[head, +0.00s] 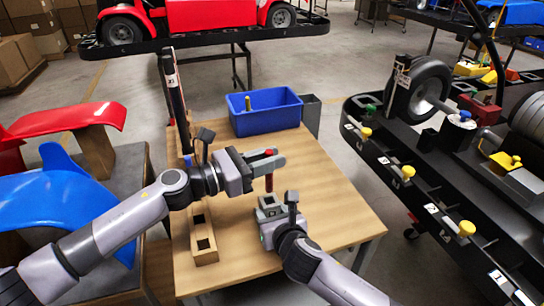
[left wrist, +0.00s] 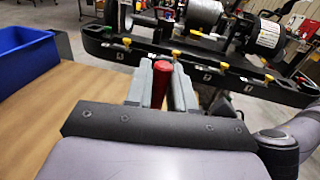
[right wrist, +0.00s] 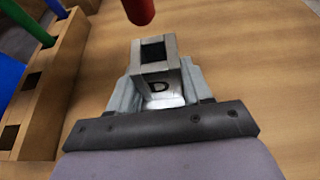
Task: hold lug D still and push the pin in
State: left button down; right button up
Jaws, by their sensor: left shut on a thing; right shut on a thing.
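The red pin (head: 269,182) hangs upright from my left gripper (head: 271,160), which is shut on it above the table. It also shows between the fingers in the left wrist view (left wrist: 160,82). Lug D (right wrist: 155,68) is a grey block with a square hole in its top and a letter D on its near face. My right gripper (right wrist: 158,90) is shut on it from both sides, low over the wooden table. In the right wrist view the pin's lower end (right wrist: 138,10) shows beyond the hole, apart from the lug.
A wooden rack with square holes (head: 205,250) runs along the table's left side. A blue bin (head: 263,118) stands at the table's back. A black kart stand (head: 400,178) with yellow knobs is to the right. The table's right side is clear.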

aim_at(268, 192)
pick_arm(q)
jog(key=shift+f, duration=0.1)
jog(key=shift+f, duration=3.55)
jog(key=c, duration=0.9)
grip_release()
jog(key=shift+f, duration=0.1)
jog(key=v, duration=1.2)
pick_arm(e)
jog(key=o, duration=1.3)
jog(key=shift+o, duration=0.2)
